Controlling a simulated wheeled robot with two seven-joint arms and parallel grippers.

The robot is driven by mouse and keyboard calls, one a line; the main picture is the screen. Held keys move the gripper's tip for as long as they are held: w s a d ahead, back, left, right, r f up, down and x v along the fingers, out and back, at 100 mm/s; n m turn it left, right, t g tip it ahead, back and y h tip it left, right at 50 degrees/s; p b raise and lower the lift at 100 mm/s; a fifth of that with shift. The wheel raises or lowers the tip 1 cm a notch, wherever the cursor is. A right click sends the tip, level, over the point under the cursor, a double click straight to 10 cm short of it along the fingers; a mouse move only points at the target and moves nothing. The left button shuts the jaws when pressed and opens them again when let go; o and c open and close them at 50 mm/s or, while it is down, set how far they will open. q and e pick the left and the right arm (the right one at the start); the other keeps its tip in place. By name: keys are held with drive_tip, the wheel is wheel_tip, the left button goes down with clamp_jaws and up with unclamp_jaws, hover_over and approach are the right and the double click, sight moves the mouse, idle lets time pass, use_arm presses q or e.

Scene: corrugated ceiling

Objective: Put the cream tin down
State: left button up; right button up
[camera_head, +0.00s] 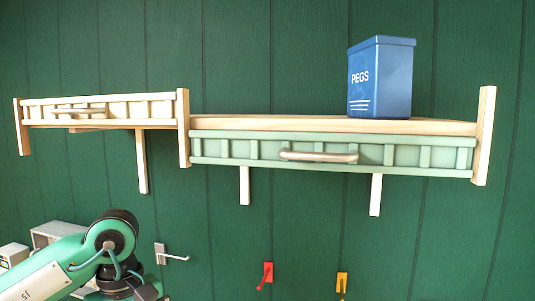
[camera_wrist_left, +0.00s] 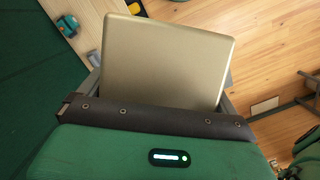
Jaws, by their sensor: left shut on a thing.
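The cream tin (camera_wrist_left: 168,50) shows in the left wrist view as a flat, gold-beige rectangular top. My left gripper (camera_wrist_left: 160,88) is shut on it, with grey fingers along its left and right sides. The lower edge of the tin is hidden behind the dark strip of my wrist. In the head view my left arm comes in at the lower left, and the tin is out of that picture. My right gripper is in neither view.
A blue PEGS tin (camera_head: 380,78) stands on the right wall shelf (camera_head: 260,124). The left shelf (camera_head: 100,98) shows nothing on top. Hooks (camera_head: 267,275) hang below. In the wrist view, a pale wooden surface (camera_wrist_left: 92,14) holds small teal and yellow things; wooden floor lies right.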

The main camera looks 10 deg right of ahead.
use_arm(q)
drive_tip(key=a+f+m+t, duration=0.1)
drive_tip(key=a+f+m, duration=0.1)
drive_tip(key=f, duration=0.5)
drive_tip(key=a+f+m, duration=0.2)
drive_tip(key=f+m, duration=0.2)
drive_tip(key=f, duration=0.4)
drive_tip(key=shift+a+f+m+t+y, duration=0.15)
drive_tip(key=shift+a+m+t+y, duration=0.2)
drive_tip(key=shift+m+t+y, duration=0.05)
